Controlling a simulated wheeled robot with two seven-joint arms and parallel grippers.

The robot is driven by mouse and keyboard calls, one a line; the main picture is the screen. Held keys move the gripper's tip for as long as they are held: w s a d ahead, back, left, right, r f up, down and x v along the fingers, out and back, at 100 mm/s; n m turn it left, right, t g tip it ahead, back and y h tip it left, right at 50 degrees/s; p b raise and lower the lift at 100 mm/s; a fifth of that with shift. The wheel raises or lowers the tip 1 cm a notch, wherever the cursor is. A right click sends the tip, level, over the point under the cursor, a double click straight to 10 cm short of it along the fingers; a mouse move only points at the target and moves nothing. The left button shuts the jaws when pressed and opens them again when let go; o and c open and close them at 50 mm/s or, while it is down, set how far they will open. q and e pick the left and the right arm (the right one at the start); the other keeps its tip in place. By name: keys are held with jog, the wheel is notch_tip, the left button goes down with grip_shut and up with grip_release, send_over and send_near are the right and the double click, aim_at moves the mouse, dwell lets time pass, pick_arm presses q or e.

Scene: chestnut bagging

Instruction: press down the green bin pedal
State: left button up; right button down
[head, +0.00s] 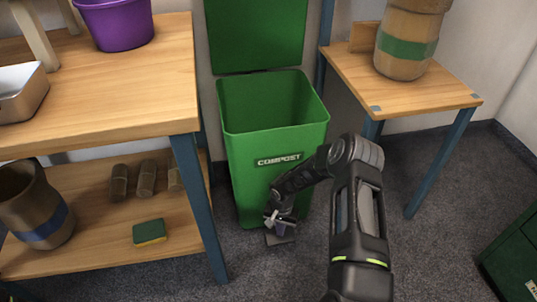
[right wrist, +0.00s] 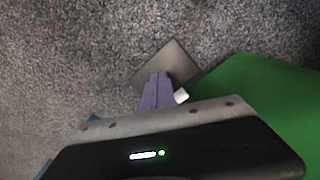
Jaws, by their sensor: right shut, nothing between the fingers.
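The green compost bin (head: 255,150) stands on the carpet in the middle of the head view, with its lid (head: 258,35) raised and its inside showing. Its pedal (head: 281,238) is a flat grey plate low at the bin's front; the right wrist view shows it too (right wrist: 178,62). My right gripper (head: 281,228) points down at the pedal, its fingers shut and empty. In the right wrist view the purple-grey fingertips (right wrist: 157,80) overlap the plate; I cannot tell for certain whether they touch it. My left gripper is not in view.
A wooden table (head: 150,85) with a lower shelf stands left of the bin, its blue leg (head: 198,205) close by. A smaller table (head: 425,98) bearing a sack (head: 405,50) is at right. A green cabinet (head: 515,262) is at the right edge. Carpet between is clear.

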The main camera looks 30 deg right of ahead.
notch_tip(320, 180, up, 9)
jog(key=p, duration=0.6)
jog(key=shift+s, duration=0.15)
dwell(0.5)
